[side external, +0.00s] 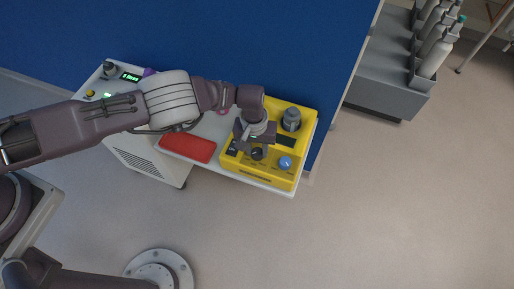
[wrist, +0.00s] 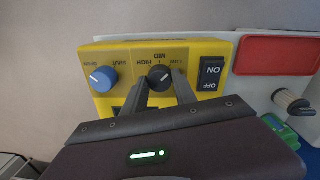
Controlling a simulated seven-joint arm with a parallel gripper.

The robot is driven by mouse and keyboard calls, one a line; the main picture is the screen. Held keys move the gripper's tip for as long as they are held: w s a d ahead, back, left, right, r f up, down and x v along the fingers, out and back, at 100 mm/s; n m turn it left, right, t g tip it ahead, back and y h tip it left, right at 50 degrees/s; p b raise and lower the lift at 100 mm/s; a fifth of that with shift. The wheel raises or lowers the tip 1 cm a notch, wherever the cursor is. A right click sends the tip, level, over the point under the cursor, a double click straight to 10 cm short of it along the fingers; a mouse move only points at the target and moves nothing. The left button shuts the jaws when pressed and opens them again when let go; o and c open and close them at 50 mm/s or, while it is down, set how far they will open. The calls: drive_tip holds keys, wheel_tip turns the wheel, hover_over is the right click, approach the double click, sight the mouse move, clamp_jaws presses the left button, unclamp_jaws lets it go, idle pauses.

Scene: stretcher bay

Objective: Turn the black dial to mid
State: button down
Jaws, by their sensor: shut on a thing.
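The black dial (wrist: 160,77) is on the front of a yellow unit (wrist: 125,55). LOW, MID and HIGH are printed around it, upside down in the wrist view, with MID straight above the dial, HIGH to the left and LOW to the right. My gripper (wrist: 162,84) has one finger on each side of the dial and is shut on it. I cannot read the pointer's setting with certainty. In the side view the dial (side external: 257,154) shows at the front of the yellow unit (side external: 265,180), with my gripper (side external: 250,149) over it.
A blue OPEN/SHUT knob (wrist: 103,79) and a black ON/OFF rocker switch (wrist: 211,76) flank the dial closely. A grey knob (side external: 291,118) stands at the unit's back. A red tray (side external: 187,147) lies to its left. A blue wall panel (side external: 250,50) rises behind.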

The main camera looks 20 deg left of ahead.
sight(256, 152)
drive_tip(key=n, duration=0.4)
drive_tip(key=shift+n, duration=2.3)
drive_tip(key=c, duration=1)
unclamp_jaws()
wheel_tip(256, 152, up, 7)
drive_tip(key=shift+s+r, duration=0.1)
drive_tip(key=shift+s, duration=0.05)
